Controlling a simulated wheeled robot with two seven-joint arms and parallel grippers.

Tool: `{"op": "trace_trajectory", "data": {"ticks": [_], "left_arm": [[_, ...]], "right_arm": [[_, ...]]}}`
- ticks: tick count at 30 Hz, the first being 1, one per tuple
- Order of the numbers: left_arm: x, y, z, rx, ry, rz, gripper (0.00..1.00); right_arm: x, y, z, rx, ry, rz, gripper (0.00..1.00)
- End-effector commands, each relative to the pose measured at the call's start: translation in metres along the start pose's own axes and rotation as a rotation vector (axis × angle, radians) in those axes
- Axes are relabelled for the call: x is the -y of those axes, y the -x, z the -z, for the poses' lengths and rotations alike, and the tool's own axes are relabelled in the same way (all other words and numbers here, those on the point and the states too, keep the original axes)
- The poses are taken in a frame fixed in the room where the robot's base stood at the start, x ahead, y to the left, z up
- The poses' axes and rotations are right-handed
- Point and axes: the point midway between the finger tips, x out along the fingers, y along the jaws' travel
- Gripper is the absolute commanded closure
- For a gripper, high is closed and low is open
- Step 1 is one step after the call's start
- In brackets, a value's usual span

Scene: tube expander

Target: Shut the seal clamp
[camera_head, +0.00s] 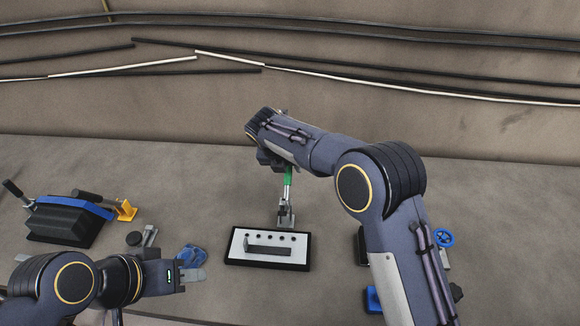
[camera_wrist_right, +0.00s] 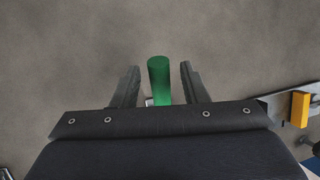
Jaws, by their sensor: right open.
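The seal clamp seems to be the metal toggle clamp (camera_head: 286,214) with a green handle (camera_head: 288,175), behind the white-topped block. The handle stands roughly upright. My right gripper (camera_head: 271,160) is over the handle's upper end and hides part of it. In the right wrist view, the green handle (camera_wrist_right: 160,80) stands between the two open fingers, with a gap visible on each side. My left gripper (camera_head: 192,275) is low at the left, beside a blue part and away from the clamp. Its fingers overlap from this angle.
A white-topped block with holes and a dark bar (camera_head: 270,233) stands in front of the clamp. A black and blue device (camera_head: 68,218) and a yellow part (camera_head: 126,210) are at the left. A blue handwheel (camera_head: 444,238) is right of my right arm. Pipes run along the back wall.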

Motion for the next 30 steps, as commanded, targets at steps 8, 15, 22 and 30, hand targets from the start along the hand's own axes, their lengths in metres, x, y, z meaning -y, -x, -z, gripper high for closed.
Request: {"op": "trace_trajectory", "data": {"ticks": [8,15,22,30], "left_arm": [[-0.0011,0.0023,0.0011,0.0,0.0,0.0,0.64],[-0.001,0.0021,0.0011,0.0,0.0,0.0,0.64],[-0.001,0.0021,0.001,0.0,0.0,0.0,0.64],[-0.0007,0.0015,0.0007,0.0,0.0,0.0,0.64]], "right_arm": [[0.0003,-0.015,-0.0002,0.001,-0.001,0.0,0.6],[0.0002,-0.0149,-0.0001,0.0,-0.001,-0.001,0.69],[0.0002,-0.0148,-0.0001,0.0,-0.001,-0.001,0.99],[0.0002,-0.0146,0.0001,0.002,-0.002,-0.001,1.0]]}}
